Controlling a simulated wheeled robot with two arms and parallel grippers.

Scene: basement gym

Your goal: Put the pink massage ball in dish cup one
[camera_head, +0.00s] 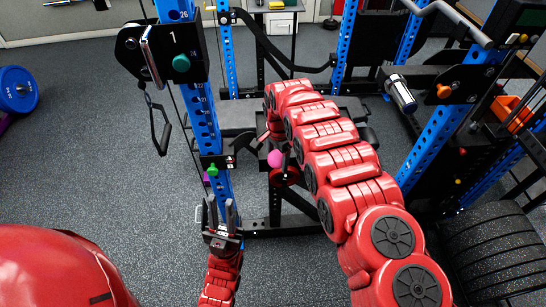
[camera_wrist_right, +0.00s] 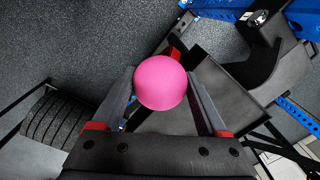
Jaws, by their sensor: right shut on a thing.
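The pink massage ball (camera_head: 274,158) is held in my right gripper (camera_wrist_right: 160,76), left of the arm in the head view. The ball (camera_wrist_right: 160,84) sits between the two fingers in the wrist view, off the floor. My left gripper (camera_head: 220,213) is open and empty, its two fingers pointing up in front of the blue upright. A black plate marked 1 (camera_head: 161,50) is mounted high on that upright. I cannot tell for sure which thing is dish cup one.
Blue rack uprights (camera_head: 205,120) stand left and right of the black bench (camera_head: 236,116). Small green (camera_head: 212,170) and orange (camera_head: 444,91) knobs stick out from the rack.

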